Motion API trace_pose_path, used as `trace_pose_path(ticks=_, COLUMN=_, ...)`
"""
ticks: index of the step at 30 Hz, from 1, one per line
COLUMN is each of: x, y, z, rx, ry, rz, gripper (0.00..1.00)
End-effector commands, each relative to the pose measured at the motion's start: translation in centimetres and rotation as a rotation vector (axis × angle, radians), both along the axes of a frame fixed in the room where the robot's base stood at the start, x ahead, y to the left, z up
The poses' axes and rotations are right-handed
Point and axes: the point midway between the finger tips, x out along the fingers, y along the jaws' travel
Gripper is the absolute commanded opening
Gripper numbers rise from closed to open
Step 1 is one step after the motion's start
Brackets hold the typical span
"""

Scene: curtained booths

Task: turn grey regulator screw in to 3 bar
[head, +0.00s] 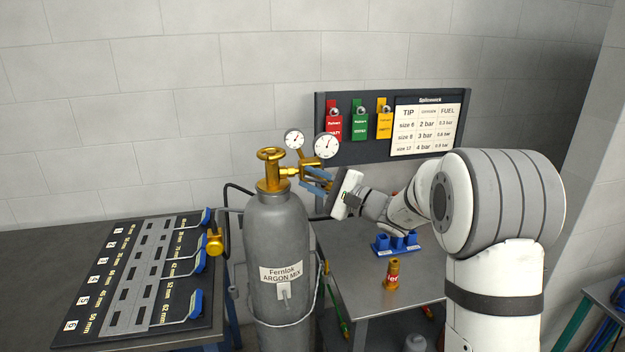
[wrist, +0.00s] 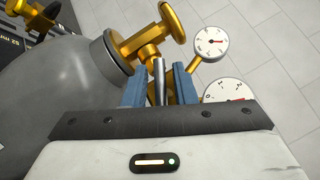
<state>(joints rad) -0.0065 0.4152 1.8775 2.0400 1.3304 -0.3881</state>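The grey regulator screw (wrist: 159,84) shows in the wrist view as a metal rod. My gripper (wrist: 160,84) has its two blue fingers on either side of the rod, with a small gap at each side. In the head view my gripper (head: 318,182) is at the brass regulator (head: 311,164), and the screw cannot be made out there. Two round gauges (head: 294,139) (head: 327,146) sit on the regulator; their readings are too small to tell. The grey cylinder (head: 277,230) stands upright below, labelled Fernlok Argon Mix, with a brass valve handwheel (head: 270,154) on top.
A wall board (head: 390,150) with coloured tags and a bar chart (head: 426,127) hangs behind. A black tool panel (head: 100,290) lies on the left bench.

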Motion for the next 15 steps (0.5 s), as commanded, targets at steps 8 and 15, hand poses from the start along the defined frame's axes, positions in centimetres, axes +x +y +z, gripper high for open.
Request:
trace_pose_path(ticks=8, x=-0.02, y=0.03, z=-0.03, rx=0.000, ry=0.001, rz=0.001, gripper=0.01)
trace_pose_path(ticks=15, x=-0.05, y=0.07, z=-0.15, rx=0.001, ry=0.003, rz=0.002, gripper=0.00)
